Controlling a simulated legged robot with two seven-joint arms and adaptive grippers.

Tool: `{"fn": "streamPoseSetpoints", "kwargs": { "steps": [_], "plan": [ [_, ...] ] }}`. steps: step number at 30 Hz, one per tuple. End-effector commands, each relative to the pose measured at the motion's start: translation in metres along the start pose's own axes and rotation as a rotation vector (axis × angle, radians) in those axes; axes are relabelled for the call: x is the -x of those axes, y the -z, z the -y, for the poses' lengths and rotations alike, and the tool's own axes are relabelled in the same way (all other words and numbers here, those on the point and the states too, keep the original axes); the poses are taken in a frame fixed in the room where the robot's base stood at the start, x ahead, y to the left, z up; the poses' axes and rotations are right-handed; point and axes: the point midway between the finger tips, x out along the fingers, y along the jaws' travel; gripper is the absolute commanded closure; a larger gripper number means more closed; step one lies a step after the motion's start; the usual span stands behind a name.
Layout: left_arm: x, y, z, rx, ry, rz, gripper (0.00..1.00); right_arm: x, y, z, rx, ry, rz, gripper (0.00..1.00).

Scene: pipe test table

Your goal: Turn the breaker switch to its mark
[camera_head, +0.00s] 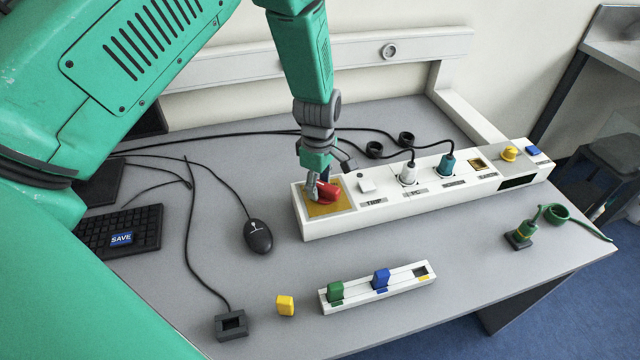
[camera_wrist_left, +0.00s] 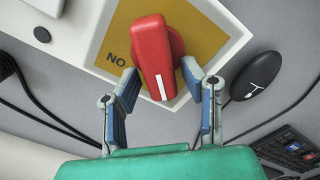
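The red breaker switch (camera_head: 327,192) sits on a yellow plate (camera_head: 345,206) at the left end of the long white panel (camera_head: 390,205). In the left wrist view the red switch (camera_wrist_left: 155,55) has a white line on its near end, and the letters "NO" show on the yellow plate (camera_wrist_left: 125,42). My left gripper (camera_head: 318,183) is at the switch from above. In the left wrist view its fingers (camera_wrist_left: 158,85) are apart on either side of the switch's near end, with a gap visible on the left. Contact on the right is unclear. My right gripper is not in view.
A mouse (camera_head: 258,236), keyboard (camera_head: 122,231), and strip with green and blue blocks (camera_head: 376,287) lie on the desk. The desk between panel and strip is clear.

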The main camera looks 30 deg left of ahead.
Motion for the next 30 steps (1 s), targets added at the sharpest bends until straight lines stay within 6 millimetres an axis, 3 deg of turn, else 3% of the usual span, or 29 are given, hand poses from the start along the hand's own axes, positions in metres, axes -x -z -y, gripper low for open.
{"fn": "streamPoseSetpoints", "kwargs": {
  "steps": [1,2,3,23,30],
  "plan": [
    [0.0008,-0.0026,0.0,-0.003,0.0,-0.002,0.85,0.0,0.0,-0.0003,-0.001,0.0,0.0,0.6],
    [0.0013,-0.004,-0.0001,-0.004,-0.001,-0.004,0.96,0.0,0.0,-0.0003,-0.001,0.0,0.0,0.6],
    [0.0021,-0.0059,0.0,-0.004,-0.001,-0.006,1.0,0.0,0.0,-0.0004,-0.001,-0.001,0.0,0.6],
    [0.0015,-0.0041,-0.0014,-0.012,-0.003,0.003,1.0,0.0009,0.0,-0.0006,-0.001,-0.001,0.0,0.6],
    [0.0023,-0.0017,-0.0021,-0.091,-0.003,-0.001,1.0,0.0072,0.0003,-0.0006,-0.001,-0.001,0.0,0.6]
  ]
}}
